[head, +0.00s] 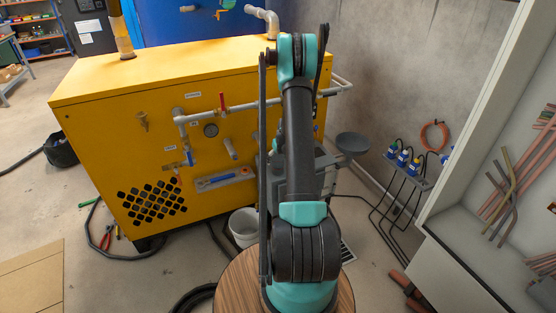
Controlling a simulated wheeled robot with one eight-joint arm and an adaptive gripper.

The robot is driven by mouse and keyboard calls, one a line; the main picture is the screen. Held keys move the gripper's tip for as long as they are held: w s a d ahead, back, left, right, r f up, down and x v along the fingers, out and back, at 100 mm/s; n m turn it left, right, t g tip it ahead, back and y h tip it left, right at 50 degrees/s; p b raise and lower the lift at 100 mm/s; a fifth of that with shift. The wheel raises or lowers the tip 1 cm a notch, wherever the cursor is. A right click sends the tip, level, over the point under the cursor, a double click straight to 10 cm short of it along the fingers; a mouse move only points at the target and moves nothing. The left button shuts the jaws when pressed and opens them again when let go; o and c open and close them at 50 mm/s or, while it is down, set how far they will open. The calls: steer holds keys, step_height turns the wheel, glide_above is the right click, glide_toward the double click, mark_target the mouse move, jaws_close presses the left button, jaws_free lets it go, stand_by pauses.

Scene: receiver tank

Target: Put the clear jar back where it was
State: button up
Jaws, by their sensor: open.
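I cannot make out the clear jar in the head view. My arm stands upright in the middle of the picture and covers part of the yellow cabinet (95,125) and the grey equipment behind it. My gripper does not show; the far end of the arm is hidden behind its own links. On the cabinet's front, a small ledge (222,181) holds a blue-handled tool.
A whitish bucket (243,226) stands on the floor before the cabinet. A grey dish (352,143) juts out right of my arm. Blue plugs (402,158) with black cables hang at the wall. A white shelf unit (470,257) stands at right. Hoses lie on the floor.

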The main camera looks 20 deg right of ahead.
steer(key=shift+r, duration=0.1)
steer(key=s+a+r, duration=0.3)
steer(key=s+r, duration=0.2)
steer(key=r, duration=0.3)
steer(key=s+a+r, duration=0.3)
steer(key=s+r, duration=0.2)
steer(key=r, duration=0.4)
steer(key=s+a+r, duration=0.1)
steer(key=s+a, duration=0.4)
steer(key=s, duration=0.4)
steer(key=s+a+r, duration=0.1)
steer(key=s+a, duration=0.4)
steer(key=s, duration=0.4)
steer(key=s+a, duration=0.5)
steer(key=s, duration=0.5)
steer(key=shift+r, duration=0.4)
steer(key=shift+s, duration=0.1)
